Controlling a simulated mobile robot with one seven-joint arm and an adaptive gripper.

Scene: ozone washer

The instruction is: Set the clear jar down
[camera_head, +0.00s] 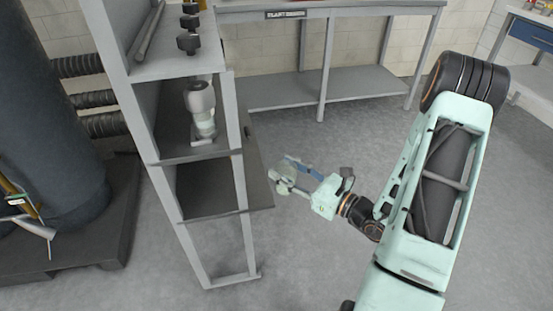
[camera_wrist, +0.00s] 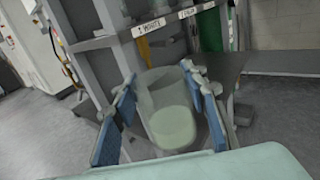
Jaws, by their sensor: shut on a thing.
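The clear jar (camera_wrist: 160,92) is a see-through container with a pale greenish bottom. It sits between the blue finger pads of my gripper (camera_wrist: 163,125) in the wrist view, and the gripper is shut on it. In the head view my gripper (camera_head: 296,179) holds the jar (camera_head: 287,171) in the air, to the right of the grey shelf unit (camera_head: 240,181). The jar looks small and faint there, so its exact tilt is hard to tell.
The shelf unit has an empty lower shelf (camera_head: 205,203). A grey and white device (camera_head: 202,108) stands on the shelf above, and dark dumbbell-like items (camera_head: 188,25) are on top. A grey workbench (camera_head: 340,85) stands behind. The floor around the gripper is clear.

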